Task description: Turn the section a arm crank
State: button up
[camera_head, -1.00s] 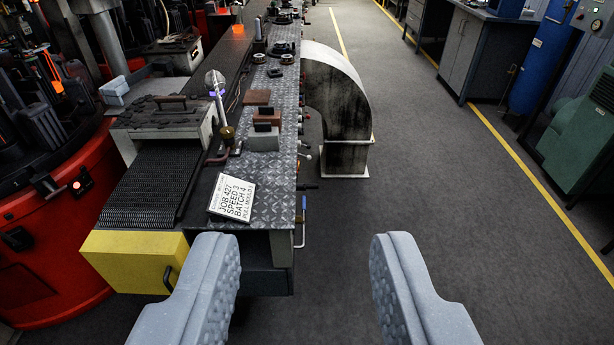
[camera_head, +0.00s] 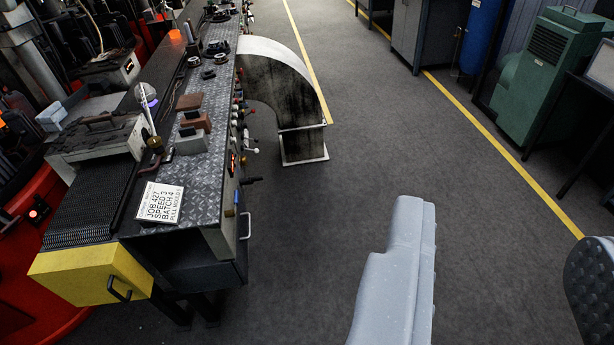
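My gripper (camera_head: 500,255) is open and empty. The long machine bench (camera_head: 205,150) runs away from me on the left, apart from my gripper. Its right side carries a row of small levers and knobs (camera_head: 241,125), with a dark handle (camera_head: 251,180) sticking out near the front. I cannot tell which of these, if any, is the section a arm crank.
A yellow box (camera_head: 85,275) juts from the bench's near end. A sign (camera_head: 160,203) lies on the bench top. A large curved duct (camera_head: 285,90) stands on the floor against the bench. A green cabinet (camera_head: 540,75) stands at right. The floor between is clear.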

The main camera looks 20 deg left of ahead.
aim_at(252, 180)
jog(key=z, duration=1.2)
jog(key=i, duration=2.6)
jog(key=u, duration=3.85)
jog(key=i, duration=0.35)
jog(key=u, duration=0.05)
